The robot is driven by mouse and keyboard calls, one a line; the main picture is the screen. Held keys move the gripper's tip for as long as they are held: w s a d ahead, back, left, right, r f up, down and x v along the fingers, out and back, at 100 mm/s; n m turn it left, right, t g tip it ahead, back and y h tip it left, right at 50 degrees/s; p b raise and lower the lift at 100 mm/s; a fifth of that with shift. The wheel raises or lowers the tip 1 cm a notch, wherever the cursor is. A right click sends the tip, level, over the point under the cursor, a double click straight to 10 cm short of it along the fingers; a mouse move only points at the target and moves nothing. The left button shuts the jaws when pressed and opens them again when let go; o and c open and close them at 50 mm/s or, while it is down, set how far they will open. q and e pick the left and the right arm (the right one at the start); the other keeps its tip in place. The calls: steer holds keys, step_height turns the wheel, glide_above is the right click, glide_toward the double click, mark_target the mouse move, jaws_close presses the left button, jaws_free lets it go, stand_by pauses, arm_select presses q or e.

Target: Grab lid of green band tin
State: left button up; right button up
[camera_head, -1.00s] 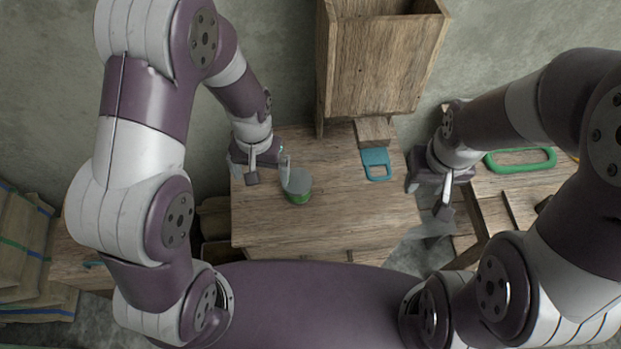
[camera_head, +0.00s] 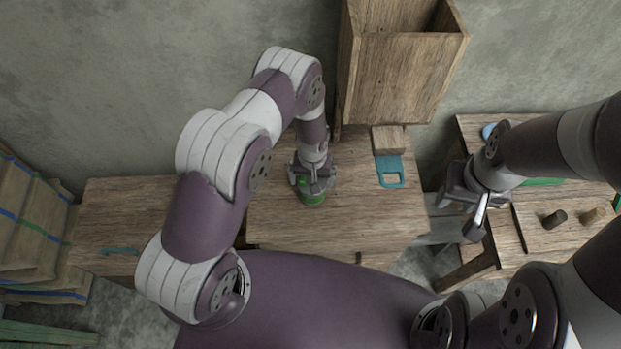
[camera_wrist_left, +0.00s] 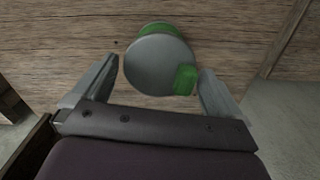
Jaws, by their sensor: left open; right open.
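The green band tin (camera_head: 312,198) stands upright on the wooden table; my left gripper (camera_head: 313,184) is right above it and hides most of its top. In the left wrist view the tin's round grey lid (camera_wrist_left: 155,66) shows, with a green tab (camera_wrist_left: 185,79) on its near right edge and the green band (camera_wrist_left: 160,28) behind it. My left gripper (camera_wrist_left: 158,85) is open, with one finger to each side of the lid; I cannot tell whether they touch it. My right gripper (camera_head: 468,211) is open and empty, off the table's right side.
A blue handled piece (camera_head: 389,172) and a wooden block (camera_head: 388,139) lie on the table right of the tin. A tall wooden box (camera_head: 398,75) stands behind. The table's front is clear.

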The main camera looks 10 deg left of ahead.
arm_select(q)
steer(key=shift+w+f, duration=0.1)
steer(key=shift+f, duration=0.15)
steer(key=c, duration=0.8)
steer(key=shift+r, duration=0.1)
